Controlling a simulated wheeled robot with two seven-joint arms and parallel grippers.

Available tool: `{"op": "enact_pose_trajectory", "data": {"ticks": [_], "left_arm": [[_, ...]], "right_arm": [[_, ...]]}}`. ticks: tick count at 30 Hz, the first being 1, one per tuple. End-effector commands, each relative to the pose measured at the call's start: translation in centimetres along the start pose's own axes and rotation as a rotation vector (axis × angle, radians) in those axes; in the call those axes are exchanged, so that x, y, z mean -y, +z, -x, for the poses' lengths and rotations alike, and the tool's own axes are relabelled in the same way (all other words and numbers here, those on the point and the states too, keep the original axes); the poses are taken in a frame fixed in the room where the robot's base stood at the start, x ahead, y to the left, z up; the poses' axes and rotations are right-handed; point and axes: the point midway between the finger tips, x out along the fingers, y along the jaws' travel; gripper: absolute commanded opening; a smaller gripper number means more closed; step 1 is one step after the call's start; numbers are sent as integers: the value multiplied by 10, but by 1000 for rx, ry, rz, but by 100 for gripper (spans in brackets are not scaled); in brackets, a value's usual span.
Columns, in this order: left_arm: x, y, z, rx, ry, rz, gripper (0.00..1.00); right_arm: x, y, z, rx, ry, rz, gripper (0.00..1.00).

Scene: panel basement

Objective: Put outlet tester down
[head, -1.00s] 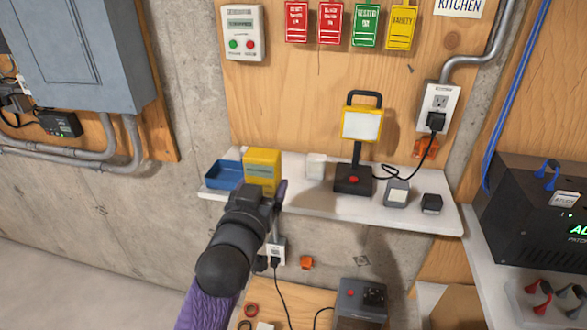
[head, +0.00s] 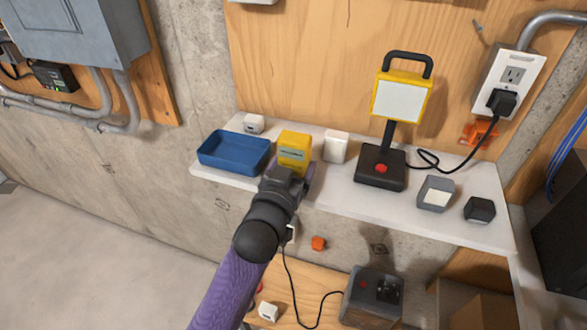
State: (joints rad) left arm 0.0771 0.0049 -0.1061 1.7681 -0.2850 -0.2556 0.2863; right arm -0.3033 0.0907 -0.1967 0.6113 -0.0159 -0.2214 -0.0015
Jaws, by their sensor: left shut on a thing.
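The outlet tester looks to be the yellow box (head: 294,146) with a small label on its face. It is at the white shelf (head: 333,190), between the blue tray (head: 233,152) and a small white box (head: 336,147). My left gripper (head: 287,172) is shut on it from the front. The gripper and wrist hide its lower part, so I cannot tell whether it touches the shelf. My right gripper is not in view.
A work lamp (head: 401,100) with a dark base stands right of the white box, its cord running to a wall outlet (head: 511,76). A grey box (head: 436,193) and a black box (head: 480,209) sit farther right. A white plug-like piece (head: 254,123) is behind the tray.

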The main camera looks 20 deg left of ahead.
Motion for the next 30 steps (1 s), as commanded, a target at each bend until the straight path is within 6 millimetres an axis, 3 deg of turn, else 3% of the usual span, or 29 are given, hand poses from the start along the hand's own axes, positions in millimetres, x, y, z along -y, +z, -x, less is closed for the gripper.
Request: {"op": "enact_pose_trajectory", "data": {"ticks": [19, 20, 22, 30], "left_arm": [[0, 11, 0, 1, 0, 0, 0], [0, 11, 0, 3, 0, 0, 88], [0, 12, 0, 4, 0, 0, 100], [0, 9, 1, 9, 0, 0, 100]], "right_arm": [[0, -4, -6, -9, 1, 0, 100], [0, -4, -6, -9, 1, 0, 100], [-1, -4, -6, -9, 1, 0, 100], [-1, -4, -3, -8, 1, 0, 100]]}}
